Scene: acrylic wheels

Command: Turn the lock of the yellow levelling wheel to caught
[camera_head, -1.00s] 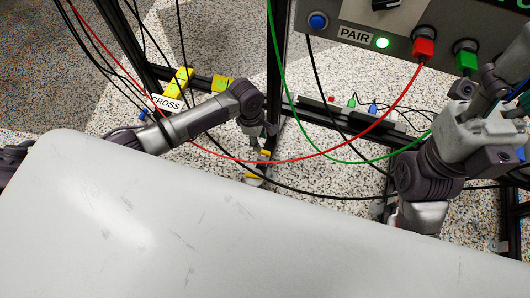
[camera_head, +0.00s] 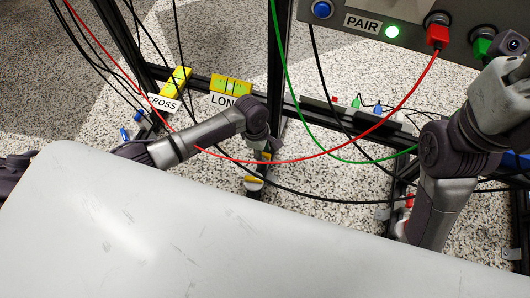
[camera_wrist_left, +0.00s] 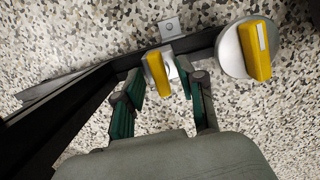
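In the left wrist view, a small yellow lever (camera_wrist_left: 158,74) stands on a pale mount on the dark rail. A larger grey wheel disc (camera_wrist_left: 232,58) with a yellow bar (camera_wrist_left: 255,50) across it sits to its right. My left gripper (camera_wrist_left: 172,84) is open, its green-padded fingers on either side of the small lever. I cannot tell whether either finger touches it. In the head view my left gripper (camera_head: 262,150) is low beside the dark post, with yellow parts (camera_head: 254,180) below it, partly hidden. My right arm shows at the right; its fingers are out of view.
A panel (camera_head: 395,22) with a PAIR label, lit green lamp and red plug stands at the upper right. Red (camera_head: 330,158), green and black cables hang across the scene. Yellow levels labelled CROSS (camera_head: 176,82) and LONG (camera_head: 231,86) sit on the frame. A white surface (camera_head: 150,230) fills the foreground.

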